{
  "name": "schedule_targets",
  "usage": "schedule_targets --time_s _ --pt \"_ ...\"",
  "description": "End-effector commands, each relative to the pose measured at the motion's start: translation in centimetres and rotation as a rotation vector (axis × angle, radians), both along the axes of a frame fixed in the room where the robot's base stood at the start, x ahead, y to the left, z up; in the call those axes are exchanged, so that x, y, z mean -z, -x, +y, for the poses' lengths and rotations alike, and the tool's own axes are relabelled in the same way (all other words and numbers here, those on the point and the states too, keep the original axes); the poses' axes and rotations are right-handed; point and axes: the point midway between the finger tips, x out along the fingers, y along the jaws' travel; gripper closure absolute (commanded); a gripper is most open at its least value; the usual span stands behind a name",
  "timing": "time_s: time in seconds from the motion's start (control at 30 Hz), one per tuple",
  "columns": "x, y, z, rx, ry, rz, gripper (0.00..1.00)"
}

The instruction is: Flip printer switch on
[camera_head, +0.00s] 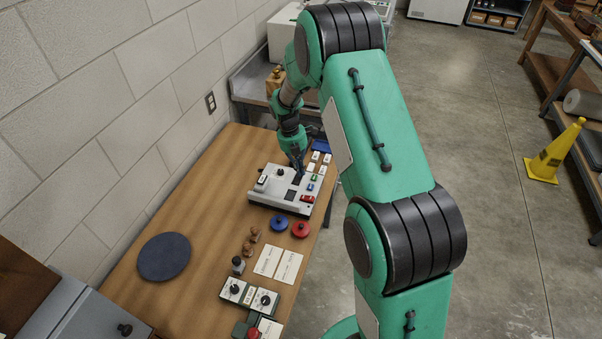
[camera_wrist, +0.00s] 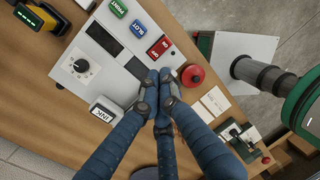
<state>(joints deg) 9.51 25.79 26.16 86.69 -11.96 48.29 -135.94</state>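The printer is a light grey box (camera_head: 269,197) on the wooden table, and its top fills the upper middle of the wrist view (camera_wrist: 84,62). A red rocker switch (camera_wrist: 160,46) with small white marking sits near its edge; it also shows in the head view (camera_head: 307,198). I cannot tell which way the rocker is tilted. My gripper (camera_wrist: 160,76) has its blue fingertips together with nothing visible between them. In the wrist view they appear just below the red switch, over the panel's edge. In the head view my gripper (camera_head: 298,172) is over the printer's far part.
A green PRINT button (camera_wrist: 117,8), blue BLOT button (camera_wrist: 138,29), black knob (camera_wrist: 81,66) and white INK block (camera_wrist: 104,111) are on the printer. A red round knob-topped piece (camera_head: 300,229) and a blue one (camera_head: 278,223) stand close by.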

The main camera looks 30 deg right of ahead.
Motion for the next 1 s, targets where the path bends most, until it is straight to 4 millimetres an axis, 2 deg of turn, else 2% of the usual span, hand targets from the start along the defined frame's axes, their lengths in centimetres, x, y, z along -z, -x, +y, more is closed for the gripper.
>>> schedule_targets --time_s 0.53,1.0 --pt "0.08 0.15 -0.17 0.0 0.001 0.001 1.0" --pt "-0.64 0.61 -0.65 -0.001 0.001 0.001 1.0"
